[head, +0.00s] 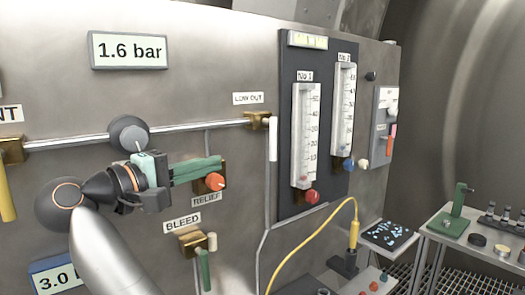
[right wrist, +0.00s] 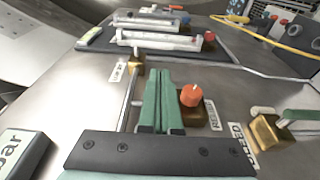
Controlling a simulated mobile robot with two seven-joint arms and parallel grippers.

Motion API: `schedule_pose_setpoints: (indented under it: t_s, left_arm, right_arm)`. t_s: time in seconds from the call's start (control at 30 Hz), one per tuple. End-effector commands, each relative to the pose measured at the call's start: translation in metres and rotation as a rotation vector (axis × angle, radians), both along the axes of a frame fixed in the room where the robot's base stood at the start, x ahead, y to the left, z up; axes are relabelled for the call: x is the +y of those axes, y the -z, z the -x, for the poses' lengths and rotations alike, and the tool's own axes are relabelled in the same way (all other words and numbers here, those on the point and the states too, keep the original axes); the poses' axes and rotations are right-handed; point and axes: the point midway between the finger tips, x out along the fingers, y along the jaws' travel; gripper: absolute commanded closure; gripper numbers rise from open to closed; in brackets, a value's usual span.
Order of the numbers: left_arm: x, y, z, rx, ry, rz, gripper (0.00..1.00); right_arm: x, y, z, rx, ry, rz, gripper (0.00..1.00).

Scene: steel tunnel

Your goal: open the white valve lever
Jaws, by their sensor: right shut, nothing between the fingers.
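The white valve lever (head: 273,139) hangs straight down from a brass valve (head: 258,119) beside the LOW OUT label. That brass valve also shows in the right wrist view (right wrist: 135,62), beyond the fingertips. My right gripper (head: 220,165) comes in from the left with green fingers shut together and empty. Its tips are left of and lower than the lever in the head view, apart from it, by the orange RELIEF knob (head: 215,181). The shut fingers also show in the right wrist view (right wrist: 158,78). My left gripper is not in view.
A dark board with two flow tubes (head: 306,136) stands right of the lever. A BLEED valve with a green lever (head: 204,270) is below. A yellow hose (head: 300,237) and a side table (head: 480,240) are lower right.

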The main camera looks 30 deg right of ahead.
Motion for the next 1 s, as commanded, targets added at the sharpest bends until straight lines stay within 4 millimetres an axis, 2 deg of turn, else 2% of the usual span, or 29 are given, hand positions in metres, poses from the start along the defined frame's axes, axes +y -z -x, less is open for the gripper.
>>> schedule_pose_setpoints:
  t_s: [0.17, 0.33, 0.8, 1.0]
  left_arm:
    - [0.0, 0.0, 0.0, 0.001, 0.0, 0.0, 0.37]
    - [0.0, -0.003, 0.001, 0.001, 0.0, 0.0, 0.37]
    - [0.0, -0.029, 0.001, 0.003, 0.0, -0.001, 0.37]
    - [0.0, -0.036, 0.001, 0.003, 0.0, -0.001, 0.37]
  right_arm:
    - [-0.001, 0.0, 0.0, 0.001, 0.001, 0.002, 1.0]
    - [-0.014, 0.0, -0.004, 0.004, 0.001, 0.001, 1.0]
    - [-0.106, -0.004, -0.029, 0.002, 0.006, 0.007, 1.0]
    - [-0.129, -0.002, -0.036, 0.003, 0.003, 0.006, 1.0]
